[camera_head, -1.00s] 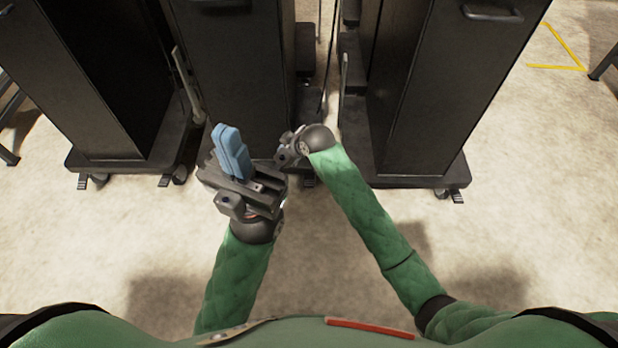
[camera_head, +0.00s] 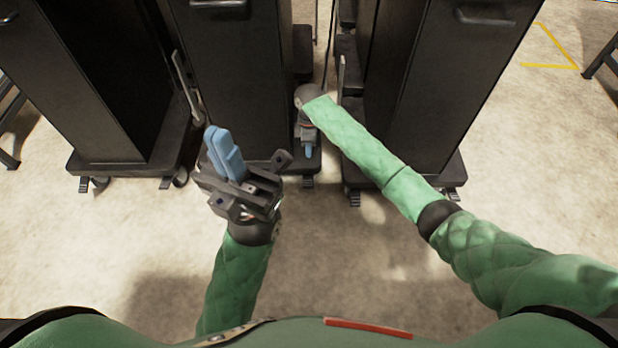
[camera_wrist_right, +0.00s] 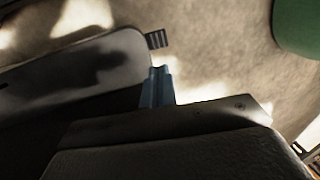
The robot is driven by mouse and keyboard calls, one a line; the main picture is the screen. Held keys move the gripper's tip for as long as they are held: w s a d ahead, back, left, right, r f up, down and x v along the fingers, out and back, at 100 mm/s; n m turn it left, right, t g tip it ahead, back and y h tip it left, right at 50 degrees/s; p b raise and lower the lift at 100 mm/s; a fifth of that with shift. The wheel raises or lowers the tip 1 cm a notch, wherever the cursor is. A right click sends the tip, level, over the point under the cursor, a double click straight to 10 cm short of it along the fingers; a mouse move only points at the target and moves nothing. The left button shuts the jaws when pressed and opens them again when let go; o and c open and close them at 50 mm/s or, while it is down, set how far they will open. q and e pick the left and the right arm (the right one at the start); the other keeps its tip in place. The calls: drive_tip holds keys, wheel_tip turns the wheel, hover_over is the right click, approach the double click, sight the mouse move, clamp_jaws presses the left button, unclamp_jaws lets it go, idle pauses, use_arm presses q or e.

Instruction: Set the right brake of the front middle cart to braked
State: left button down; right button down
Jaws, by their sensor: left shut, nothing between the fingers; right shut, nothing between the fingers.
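The front middle cart (camera_head: 235,85) is a tall black cabinet on a dark base between two similar carts. Its right brake (camera_head: 308,181) is a small ribbed pedal sticking out under the base's front right corner. The pedal also shows in the right wrist view (camera_wrist_right: 156,40), just beyond the fingertips; its setting is too small to tell. My right gripper (camera_head: 309,151) is shut and empty, pointing down over the base's front right corner, behind the pedal. Its blue fingers show in the right wrist view (camera_wrist_right: 158,86). My left gripper (camera_head: 224,153) is shut and empty in front of the cart's left side, hiding part of the base.
A left cart (camera_head: 95,80) and a right cart (camera_head: 430,80) flank the middle one, with narrow gaps between. The right cart's brake pedals (camera_head: 354,199) stick out nearby. The pale floor (camera_head: 330,250) in front is clear. Yellow tape (camera_head: 550,66) marks the floor far right.

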idle(0.4)
drive_tip(key=b, duration=0.4)
approach(309, 184)
drive_tip(key=x, duration=0.5)
drive_tip(key=shift+w, duration=0.1)
drive_tip(key=shift+b+x, duration=0.5)
drive_tip(key=shift+x, duration=0.4)
